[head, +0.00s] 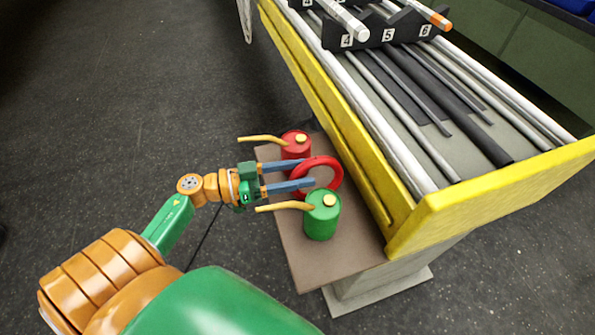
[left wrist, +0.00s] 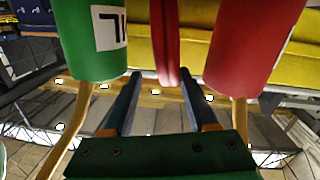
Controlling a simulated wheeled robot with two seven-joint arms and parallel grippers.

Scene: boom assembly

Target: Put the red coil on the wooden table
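The red coil (head: 337,172) is a ring standing on edge over the brown wooden table (head: 301,252), between a red can and a green can. Whether it touches the tabletop is hard to tell. My left gripper (head: 308,173) reaches in from the left, its two blue-grey fingers at the coil's near side. In the left wrist view, the coil (left wrist: 165,45) shows edge-on between the spread fingertips of my left gripper (left wrist: 159,75), with gaps visible beside it. My right gripper is not in view.
The red can (head: 296,148) stands behind the fingers and the green can (head: 322,220) in front, both with orange spouts close to my gripper. A yellow-sided rack (head: 470,205) holding rods borders the table on the right. The table's front left part is clear.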

